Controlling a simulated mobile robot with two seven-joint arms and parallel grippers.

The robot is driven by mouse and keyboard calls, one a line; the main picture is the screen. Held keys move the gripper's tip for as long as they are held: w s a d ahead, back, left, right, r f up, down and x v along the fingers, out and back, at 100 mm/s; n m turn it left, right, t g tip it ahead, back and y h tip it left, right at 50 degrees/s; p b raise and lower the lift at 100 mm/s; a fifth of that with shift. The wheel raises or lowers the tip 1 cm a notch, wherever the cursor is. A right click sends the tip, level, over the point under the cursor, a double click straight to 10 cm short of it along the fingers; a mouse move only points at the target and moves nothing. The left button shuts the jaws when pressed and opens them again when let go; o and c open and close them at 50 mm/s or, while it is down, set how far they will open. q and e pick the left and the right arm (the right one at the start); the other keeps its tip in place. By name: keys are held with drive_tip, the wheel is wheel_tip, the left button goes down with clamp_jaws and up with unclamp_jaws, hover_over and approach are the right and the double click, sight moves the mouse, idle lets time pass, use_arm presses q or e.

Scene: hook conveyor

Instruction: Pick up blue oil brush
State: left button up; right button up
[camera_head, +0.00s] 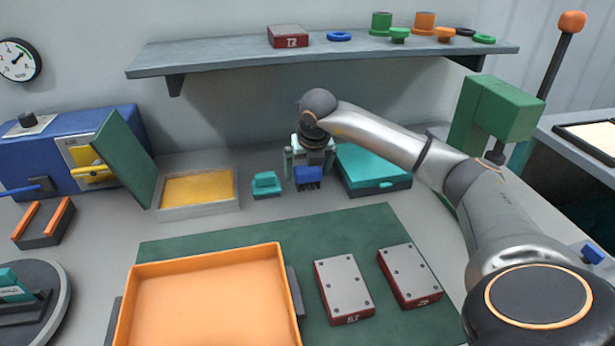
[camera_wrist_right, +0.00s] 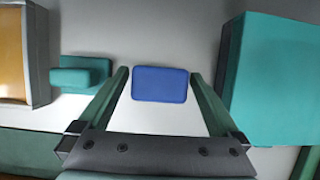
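The blue oil brush (camera_head: 308,177) stands on the grey worktop behind the green mat. It also shows as a blue rectangle in the right wrist view (camera_wrist_right: 160,84). My right gripper (camera_head: 309,164) points down over it. In the wrist view its two green fingers (camera_wrist_right: 160,76) are spread, one on each side of the blue top, with a visible gap at each side. Whether the fingertips reach down beside the brush is hard to tell. My left gripper is not in view.
A teal brush-like block (camera_head: 266,185) stands just left, and a teal box (camera_head: 372,169) stands close on the right. A yellow-filled tray (camera_head: 198,207) with an open green lid lies farther left. An orange tray (camera_head: 280,262) and red-grey blocks (camera_head: 343,287) lie in front. A shelf (camera_head: 230,54) hangs behind.

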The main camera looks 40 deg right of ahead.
sight(306, 165)
drive_tip(key=c, duration=1.2)
drive_tip(key=shift+o, duration=0.2)
drive_tip(key=shift+r, duration=0.1)
drive_tip(key=shift+r, duration=0.45)
wheel_tip(306, 165, up, 3)
drive_tip(key=shift+a+f, duration=0.1)
drive_tip(key=shift+f, duration=0.1)
drive_tip(key=s+a+r, duration=0.9)
drive_tip(key=s, duration=0.1)
drive_tip(key=shift+s+r, duration=0.2)
drive_tip(key=shift+s, duration=0.05)
drive_tip(key=shift+a, duration=0.1)
